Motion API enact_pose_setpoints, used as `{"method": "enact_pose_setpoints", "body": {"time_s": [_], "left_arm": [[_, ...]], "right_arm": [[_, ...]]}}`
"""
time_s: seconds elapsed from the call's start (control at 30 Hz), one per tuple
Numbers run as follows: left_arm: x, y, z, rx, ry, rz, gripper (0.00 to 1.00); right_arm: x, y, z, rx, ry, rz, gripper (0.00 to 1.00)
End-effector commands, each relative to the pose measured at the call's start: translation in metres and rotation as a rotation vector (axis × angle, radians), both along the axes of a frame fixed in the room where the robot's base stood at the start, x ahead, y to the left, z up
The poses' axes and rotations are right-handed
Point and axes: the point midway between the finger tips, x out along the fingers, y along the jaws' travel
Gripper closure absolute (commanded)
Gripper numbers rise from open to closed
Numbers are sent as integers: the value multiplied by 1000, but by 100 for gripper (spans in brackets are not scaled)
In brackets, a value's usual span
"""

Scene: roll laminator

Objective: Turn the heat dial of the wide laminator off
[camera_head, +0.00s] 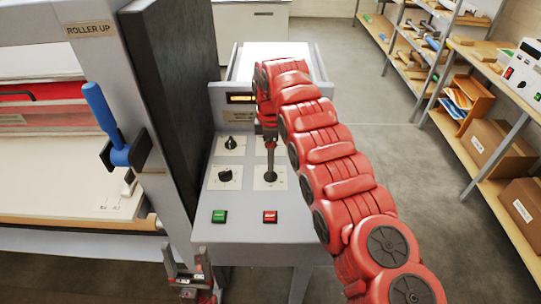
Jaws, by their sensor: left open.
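The wide laminator (88,30) stands at the left, with a grey control panel (244,205) on its right side. Two black dials, an upper one (231,143) and a lower one (225,175), show on the panel's left. A third black control (271,177) sits at the lower right. The labels are too small to read, so I cannot tell which is the heat dial. My right arm reaches over the panel; its gripper (269,143) points down above the right-hand controls, its fingers mostly hidden. My left gripper (188,271) is open and empty, low in front of the panel.
A green button (219,216) and a red button (270,217) lie along the panel's front. A blue-handled lever (101,112) stands on the frame at the left. Shelves with boxes (497,146) line the right; the floor between is clear.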

Motion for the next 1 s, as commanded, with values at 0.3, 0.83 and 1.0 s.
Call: {"method": "enact_pose_setpoints", "body": {"time_s": [0.3, 0.83, 1.0], "left_arm": [[0, 0, 77, 0, 0, 0, 29], [0, 0, 106, 0, 0, 0, 29], [0, 0, 106, 0, 0, 0, 29]], "right_arm": [[0, 1, 80, 0, 0, 1, 15], [0, 0, 110, 0, 0, 0, 15], [0, 0, 110, 0, 0, 0, 15]]}}
